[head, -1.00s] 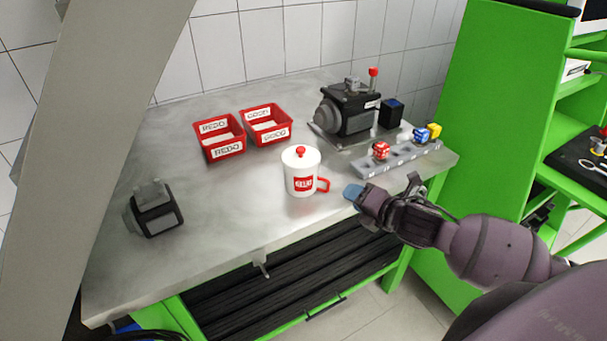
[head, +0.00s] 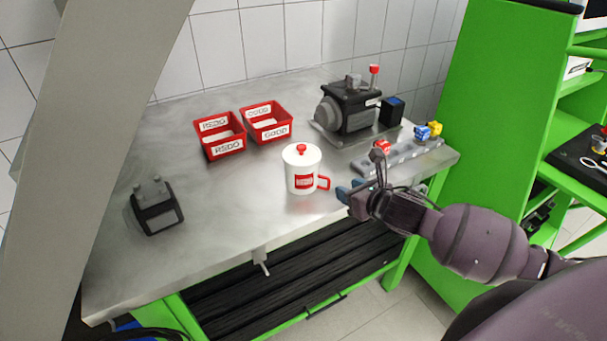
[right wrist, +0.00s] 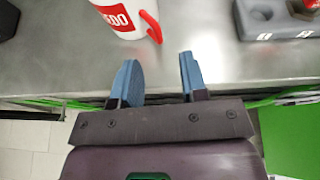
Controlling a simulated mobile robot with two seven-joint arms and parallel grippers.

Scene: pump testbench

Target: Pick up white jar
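The white jar (head: 301,172) stands upright near the front edge of the metal table. It has a red knob on its lid, a red label and a red handle on its right side. The jar also shows cut off at the top of the right wrist view (right wrist: 119,16). My right gripper (head: 343,190) is just to the right of the handle, apart from it. In the right wrist view its two blue fingers (right wrist: 158,75) are spread with nothing between them, and the handle is just ahead of them. My left gripper is not in view.
Two red bins (head: 220,136) (head: 267,122) stand behind the jar. A black pump (head: 347,108) is at the back right. A grey rack (head: 402,156) with coloured cubes lies right of the jar. A small black device (head: 157,208) sits at left. The table (head: 235,205) left of the jar is clear.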

